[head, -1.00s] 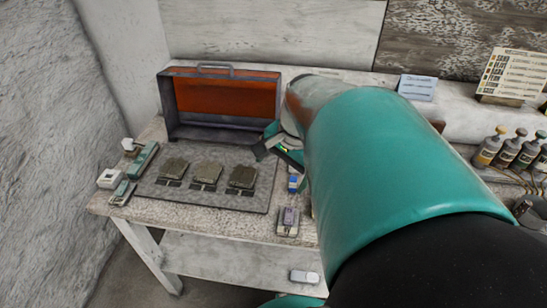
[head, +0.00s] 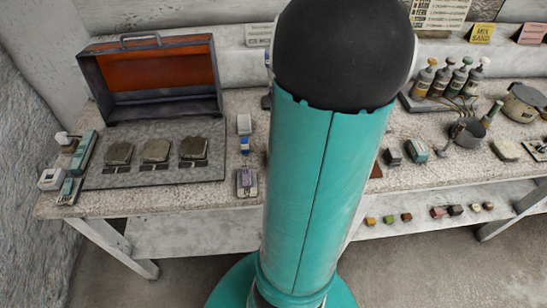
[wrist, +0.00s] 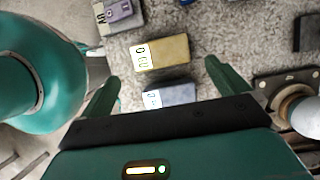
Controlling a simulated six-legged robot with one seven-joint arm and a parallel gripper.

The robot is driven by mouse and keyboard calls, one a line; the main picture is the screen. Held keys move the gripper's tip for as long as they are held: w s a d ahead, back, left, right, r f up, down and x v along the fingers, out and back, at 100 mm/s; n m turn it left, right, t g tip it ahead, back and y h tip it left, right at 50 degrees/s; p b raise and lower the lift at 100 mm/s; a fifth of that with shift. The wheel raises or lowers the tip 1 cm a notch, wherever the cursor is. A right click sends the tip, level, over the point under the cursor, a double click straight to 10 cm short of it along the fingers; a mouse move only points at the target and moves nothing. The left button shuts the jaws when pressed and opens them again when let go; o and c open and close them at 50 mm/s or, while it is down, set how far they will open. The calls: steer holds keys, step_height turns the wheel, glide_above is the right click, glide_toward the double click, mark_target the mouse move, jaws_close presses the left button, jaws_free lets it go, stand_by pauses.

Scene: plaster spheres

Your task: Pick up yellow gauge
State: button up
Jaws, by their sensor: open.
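The yellow gauge (wrist: 165,53), a small block with a white marked end, lies on the speckled bench top in the wrist view. My gripper (wrist: 161,72) is open, its two green fingers spread either side of the picture's middle. The yellow gauge shows beyond the gripper's palm, between the lines of the fingertips, and nothing is held. A grey-blue gauge (wrist: 170,94) lies nearer the palm, between the fingers. In the head view my arm hides the gripper, and I cannot make out the yellow gauge there.
A purple-grey gauge (wrist: 120,14) lies up and left of the yellow one; it also shows in the head view (head: 247,183). A dark mat (head: 110,181) with several stone pieces and an open orange-lined case (head: 150,75) stand left. Bottles (head: 455,78) and a pot (head: 525,101) stand right.

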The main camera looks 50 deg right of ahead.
steer(key=x, duration=0.8)
steer(key=shift+w+r, duration=0.1)
steer(key=c, duration=1)
steer(key=shift+r, duration=0.15)
steer(key=shift+r, duration=0.55)
steer(key=s+a+r, duration=0.1)
steer(key=s+r, duration=0.6)
steer(key=s, duration=0.2)
steer(key=s+a+r, duration=0.1)
steer(key=s+r, duration=0.3)
steer(key=shift+s+a+r, duration=0.3)
steer(key=shift+s+r, duration=0.05)
steer(key=shift+s, duration=0.05)
